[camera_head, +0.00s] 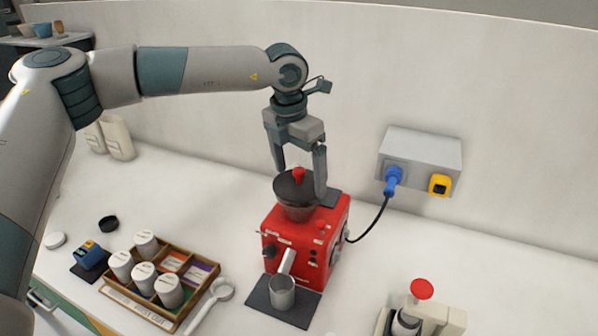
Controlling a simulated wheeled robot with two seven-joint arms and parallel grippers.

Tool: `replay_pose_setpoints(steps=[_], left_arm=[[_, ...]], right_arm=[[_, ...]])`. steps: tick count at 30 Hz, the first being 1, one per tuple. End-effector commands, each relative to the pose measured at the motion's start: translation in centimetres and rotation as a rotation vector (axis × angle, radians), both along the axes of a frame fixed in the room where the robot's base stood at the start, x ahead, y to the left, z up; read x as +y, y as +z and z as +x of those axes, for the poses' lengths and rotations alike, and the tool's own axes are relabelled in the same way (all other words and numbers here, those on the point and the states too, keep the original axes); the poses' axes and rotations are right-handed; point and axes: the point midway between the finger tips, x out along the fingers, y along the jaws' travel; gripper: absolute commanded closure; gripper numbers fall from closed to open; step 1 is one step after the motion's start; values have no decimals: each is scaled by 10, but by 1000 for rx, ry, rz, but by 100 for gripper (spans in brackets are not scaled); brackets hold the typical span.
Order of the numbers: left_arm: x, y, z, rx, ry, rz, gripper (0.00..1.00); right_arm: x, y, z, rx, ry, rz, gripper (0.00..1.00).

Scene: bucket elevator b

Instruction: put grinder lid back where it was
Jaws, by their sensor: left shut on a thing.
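The red grinder (300,240) stands on the counter near the middle, with a dark hopper (298,211) on top. The dark round grinder lid (290,188) with its red knob is at the hopper's mouth. I cannot tell whether it rests fully on the rim or is slightly above it. My left gripper (299,181) points down from above, its two fingers on either side of the lid, shut on it. One finger covers the lid's right edge. My right gripper is not in view.
A metal cup (282,292) stands on a dark mat before the grinder. A wooden tray (150,312) with several white canisters is at left, beside a scoop (215,292). A wall socket box (420,155) feeds the grinder's cable. A red-topped device (422,290) stands at lower right.

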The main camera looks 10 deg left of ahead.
Motion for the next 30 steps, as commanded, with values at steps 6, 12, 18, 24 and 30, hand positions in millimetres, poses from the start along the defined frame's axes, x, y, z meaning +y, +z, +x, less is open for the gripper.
replay_pose_setpoints(steps=[6, 12, 18, 24, 30], left_arm=[[0, -5, 0, -1, 0, -1, 33], [0, -6, 0, -1, 0, -1, 33], [0, -6, 0, -1, 0, -1, 0], [0, -5, 0, -1, 0, -1, 0], [0, 1, 0, 0, 0, 0, 0]], right_arm=[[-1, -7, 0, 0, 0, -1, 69], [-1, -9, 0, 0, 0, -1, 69], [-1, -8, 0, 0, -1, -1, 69], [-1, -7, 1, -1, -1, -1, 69], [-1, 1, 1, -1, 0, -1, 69]])
